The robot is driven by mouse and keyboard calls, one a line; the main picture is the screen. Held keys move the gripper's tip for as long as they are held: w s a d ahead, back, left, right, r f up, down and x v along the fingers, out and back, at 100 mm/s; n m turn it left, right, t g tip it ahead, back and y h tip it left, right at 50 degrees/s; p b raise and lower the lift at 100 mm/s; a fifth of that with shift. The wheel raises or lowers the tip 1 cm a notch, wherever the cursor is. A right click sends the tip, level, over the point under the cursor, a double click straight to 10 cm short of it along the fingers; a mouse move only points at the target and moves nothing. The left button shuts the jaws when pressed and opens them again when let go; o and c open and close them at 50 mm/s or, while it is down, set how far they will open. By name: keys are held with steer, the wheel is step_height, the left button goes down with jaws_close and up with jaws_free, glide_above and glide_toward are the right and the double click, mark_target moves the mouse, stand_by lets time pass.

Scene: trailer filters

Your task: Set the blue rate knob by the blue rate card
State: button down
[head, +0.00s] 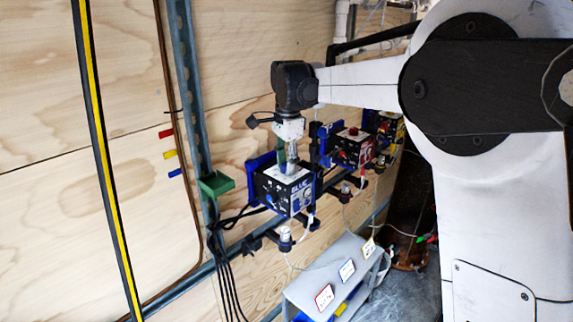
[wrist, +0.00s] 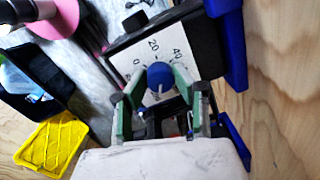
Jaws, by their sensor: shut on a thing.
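The blue rate knob (wrist: 160,74) stands on a white dial face (wrist: 142,52) in the wrist view, with 0, 20 and 40 readable around it. My gripper (wrist: 158,84) has its green-sided fingers on either side of the knob, shut on it. A pale line shows on the knob's lower side, but its exact setting is unclear. In the head view my gripper (head: 290,166) points down onto the top of the box marked BLUE (head: 272,193) and hides the knob. The blue-edged rate card (head: 347,270) stands on a grey ledge; its writing is too small to read.
A red-edged card (head: 325,297) and a yellow-edged card (head: 369,247) flank the blue one on the grey ledge (head: 325,268). A box with a red knob (head: 352,150) and a yellow-trimmed box (head: 389,128) stand farther along the wall. Black cables hang below left of the blue box.

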steer(key=shift+m, duration=0.5)
steer(key=c, duration=1.4)
jaws_free()
steer(key=shift+r, duration=0.1)
steer(key=r, duration=1.1)
steer(key=shift+s+d+r, duration=0.15)
steer(key=shift+s+r, duration=0.1)
steer(key=shift+r, duration=0.15)
